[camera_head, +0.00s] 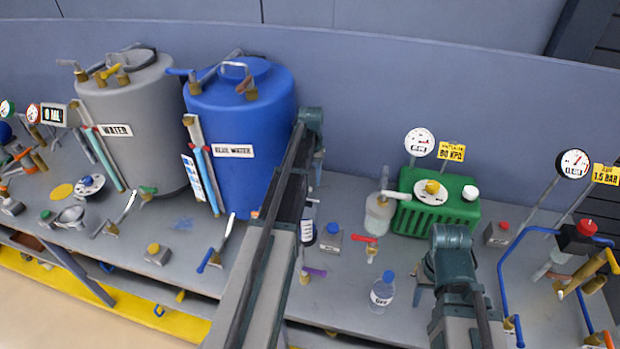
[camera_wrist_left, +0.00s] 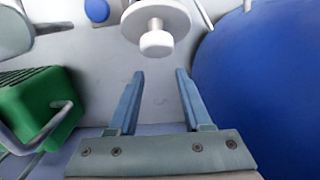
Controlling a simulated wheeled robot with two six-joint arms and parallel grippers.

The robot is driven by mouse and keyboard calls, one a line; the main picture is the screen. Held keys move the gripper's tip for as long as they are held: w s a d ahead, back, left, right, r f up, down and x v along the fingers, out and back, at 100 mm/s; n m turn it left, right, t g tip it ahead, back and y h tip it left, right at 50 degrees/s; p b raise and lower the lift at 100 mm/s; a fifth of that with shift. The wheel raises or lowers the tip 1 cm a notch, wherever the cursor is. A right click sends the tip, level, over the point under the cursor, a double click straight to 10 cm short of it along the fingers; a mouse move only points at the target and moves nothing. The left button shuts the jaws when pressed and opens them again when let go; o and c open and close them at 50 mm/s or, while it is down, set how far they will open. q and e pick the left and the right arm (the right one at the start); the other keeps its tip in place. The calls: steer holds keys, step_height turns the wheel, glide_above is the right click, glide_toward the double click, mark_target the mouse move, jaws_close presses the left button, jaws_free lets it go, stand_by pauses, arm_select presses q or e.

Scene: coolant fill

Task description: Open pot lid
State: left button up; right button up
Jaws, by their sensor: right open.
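A white disc-shaped lid with a round knob (camera_wrist_left: 157,38) shows at the top middle of the left wrist view. What it sits on is hidden there; it seems to match the white top above a dark labelled container (camera_head: 307,232), partly hidden by my left arm in the head view. My left gripper (camera_wrist_left: 157,78) is open and empty, fingers pointing toward the knob, with a gap between. In the head view it (camera_head: 318,165) is beside the blue tank's right side. My right gripper (camera_head: 428,275) is low at the right, mostly hidden by its own wrist; I see nothing held.
A blue tank (camera_head: 235,115) and a grey tank (camera_head: 135,130) stand at the left. A green ribbed unit (camera_head: 432,212) and a clear jar (camera_head: 378,217) stand right of my left arm. A small bottle (camera_head: 382,294) stands near the front. Blue pipes (camera_head: 502,285) rise at the right.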

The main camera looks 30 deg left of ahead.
arm_select(q)
steer(key=o, duration=0.3)
steer(key=shift+r, duration=0.1)
step_height(320, 180, up, 14)
steer(key=p, duration=1.3)
steer(key=shift+w+f+p, duration=0.2)
steer(key=shift+w+p, duration=0.05)
steer(key=shift+p, duration=0.15)
steer(key=shift+a, duration=0.1)
